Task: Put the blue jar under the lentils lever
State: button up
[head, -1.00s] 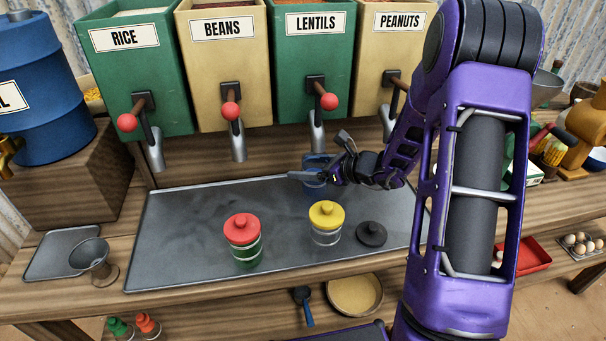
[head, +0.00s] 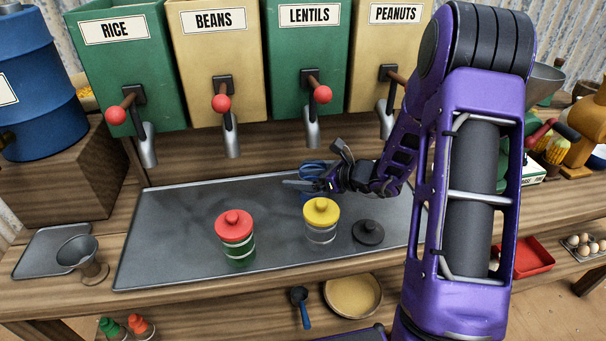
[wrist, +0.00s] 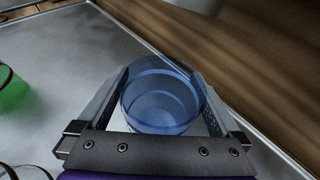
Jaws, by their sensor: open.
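The blue jar (head: 313,167) is open-topped and stands upright on the metal tray (head: 175,215), just below and in front of the lentils spout (head: 312,133). The lentils lever (head: 322,94) has a red knob and sits on the green LENTILS bin (head: 308,50). My gripper (wrist: 162,82) is open, with one finger on each side of the blue jar (wrist: 160,103) in the wrist view. Whether the fingers touch the jar I cannot tell. In the head view my gripper (head: 305,183) partly hides the jar. A grey spout end (wrist: 197,4) shows at the top of the wrist view.
A red-lidded jar (head: 235,238) with green glass and a yellow-lidded jar (head: 321,220) stand at the tray's front. A dark lid (head: 368,232) lies to their right. The RICE (head: 118,60), BEANS (head: 215,60) and PEANUTS (head: 395,45) bins flank the lentils. The tray's left part is clear.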

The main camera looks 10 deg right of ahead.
jog(key=shift+s+d+r, duration=0.1)
jog(key=shift+d+r, duration=0.05)
jog(key=shift+r, duration=0.15)
jog(key=p+v, duration=0.1)
jog(key=v, duration=1)
jog(key=shift+s+p, duration=0.25)
jog(key=shift+p, duration=0.05)
jog(key=shift+d+r, duration=0.1)
jog(key=shift+d, duration=0.05)
